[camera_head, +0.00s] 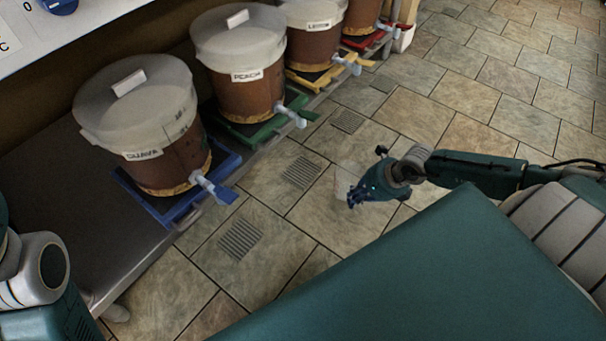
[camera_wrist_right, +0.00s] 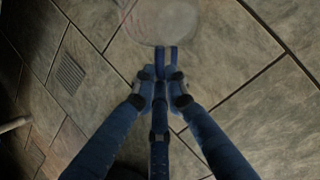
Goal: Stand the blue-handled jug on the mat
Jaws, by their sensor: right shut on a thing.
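My right gripper (camera_head: 356,198) is out over the tiled floor, right of the buckets. In the right wrist view its fingers (camera_wrist_right: 162,90) are closed together on the blue handle (camera_wrist_right: 166,62) of a clear jug (camera_wrist_right: 160,20). The jug's see-through body shows only faintly in the head view (camera_head: 342,184), left of the gripper, clear of the bucket bench. I cannot make out its contents. I cannot make out a separate mat in either view. My left gripper is not in view; only part of my left arm shows at the lower left.
Several lidded brown buckets stand in a row on a bench (camera_head: 75,207). The nearest bucket (camera_head: 168,165) sits on a blue tray (camera_head: 174,207), the second (camera_head: 245,98) on a green one (camera_head: 240,137); their taps jut over the floor. Floor drains lie beside the bench.

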